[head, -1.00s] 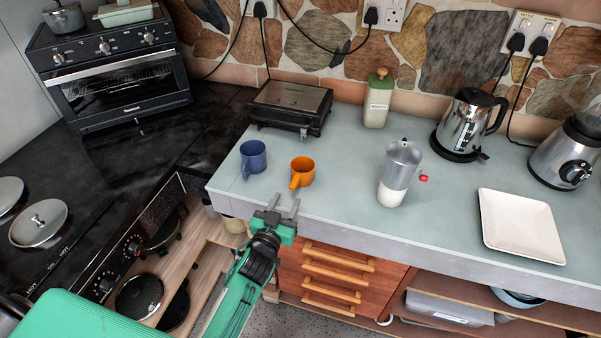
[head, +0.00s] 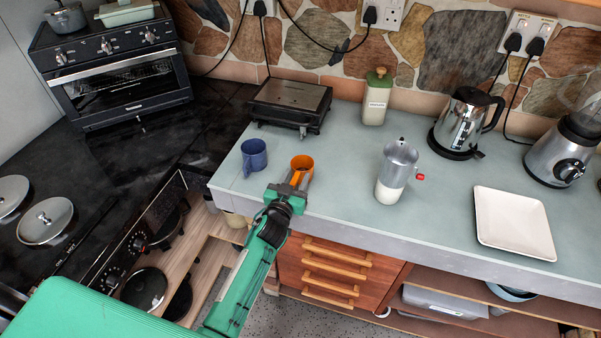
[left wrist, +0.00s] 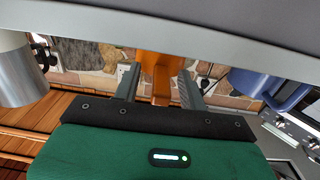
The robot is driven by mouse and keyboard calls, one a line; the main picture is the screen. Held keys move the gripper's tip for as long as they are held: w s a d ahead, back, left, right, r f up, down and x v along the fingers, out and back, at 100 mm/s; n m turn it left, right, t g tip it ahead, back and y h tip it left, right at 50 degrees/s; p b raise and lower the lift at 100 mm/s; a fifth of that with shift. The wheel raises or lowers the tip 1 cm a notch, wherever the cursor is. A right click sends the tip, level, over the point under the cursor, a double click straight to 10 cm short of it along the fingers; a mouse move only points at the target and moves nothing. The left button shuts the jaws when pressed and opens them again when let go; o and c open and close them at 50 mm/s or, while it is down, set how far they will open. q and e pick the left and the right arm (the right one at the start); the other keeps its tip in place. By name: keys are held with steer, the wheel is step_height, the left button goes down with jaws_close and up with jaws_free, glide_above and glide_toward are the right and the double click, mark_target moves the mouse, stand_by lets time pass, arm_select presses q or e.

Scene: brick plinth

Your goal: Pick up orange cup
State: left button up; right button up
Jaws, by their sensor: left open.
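The orange cup (head: 302,161) stands upright near the front edge of the grey-blue countertop, its handle facing the front. My left gripper (head: 298,181) is open at the cup's front side, with its fingers around the handle. In the left wrist view, which looks upside down, the orange cup (left wrist: 161,64) shows between the two spread fingers of the left gripper (left wrist: 158,84). I cannot tell whether a finger touches it. Part of the cup's lower front is hidden by the fingers. My right gripper is not in view.
A blue mug (head: 254,155) stands just left of the cup. A silver and white moka pot (head: 395,172) stands to the right. A black grill (head: 290,104) sits behind. A white square plate (head: 514,222) lies farther right. The counter between cup and moka pot is clear.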

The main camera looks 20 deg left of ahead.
arm_select(q)
jaws_close()
steer(key=shift+r, duration=0.15)
steer(key=shift+r, duration=0.75)
step_height(320, 180, up, 18)
steer(key=b, duration=0.1)
stand_by(0.6)
